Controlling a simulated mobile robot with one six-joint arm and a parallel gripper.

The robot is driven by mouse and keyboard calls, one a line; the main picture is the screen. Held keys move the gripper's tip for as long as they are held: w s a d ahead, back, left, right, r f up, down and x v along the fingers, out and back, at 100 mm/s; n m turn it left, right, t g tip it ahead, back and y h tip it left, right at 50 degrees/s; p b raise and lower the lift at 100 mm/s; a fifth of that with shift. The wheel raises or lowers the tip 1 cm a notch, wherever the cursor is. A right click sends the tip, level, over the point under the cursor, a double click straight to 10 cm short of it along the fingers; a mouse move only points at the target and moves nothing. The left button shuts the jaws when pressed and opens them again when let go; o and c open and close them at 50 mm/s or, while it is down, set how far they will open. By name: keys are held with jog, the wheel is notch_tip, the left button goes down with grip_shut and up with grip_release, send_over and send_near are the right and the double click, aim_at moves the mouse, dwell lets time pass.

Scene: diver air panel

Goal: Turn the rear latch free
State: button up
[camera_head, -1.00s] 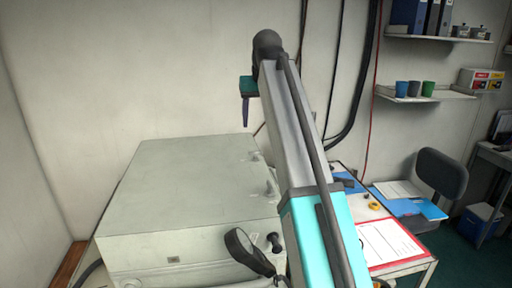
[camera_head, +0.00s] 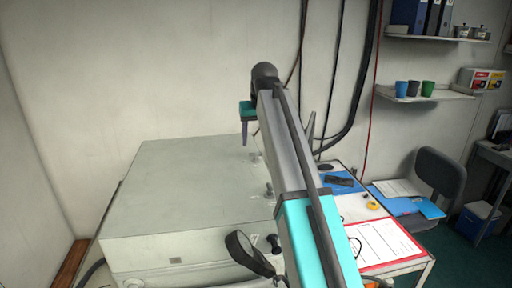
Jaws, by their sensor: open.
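A large pale grey box (camera_head: 180,195) fills the lower left, its lid lying flat. Two small grey latches stand along the lid's right edge. The rear latch (camera_head: 255,158) is the farther one, and the nearer latch (camera_head: 268,190) sits just left of my arm. Both are too small for their turn angle to be told. My gripper (camera_head: 247,135) hangs at the far end of my arm, with one dark finger pointing down just above and slightly left of the rear latch. A gap appears to remain between them. The other finger is mostly hidden by my arm.
A black knob (camera_head: 274,243) and a dark round-ended part (camera_head: 240,247) are at the box's front right. A table (camera_head: 425,265) with papers stands to the right. Dark cables (camera_head: 358,105) run down the back wall. A shelf (camera_head: 440,97) holds several cups.

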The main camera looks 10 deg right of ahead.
jog(key=p, duration=0.2)
send_over(256, 161)
jog(key=shift+f, duration=2.8)
jog(key=shift+c, duration=0.2)
jog(key=c, duration=1)
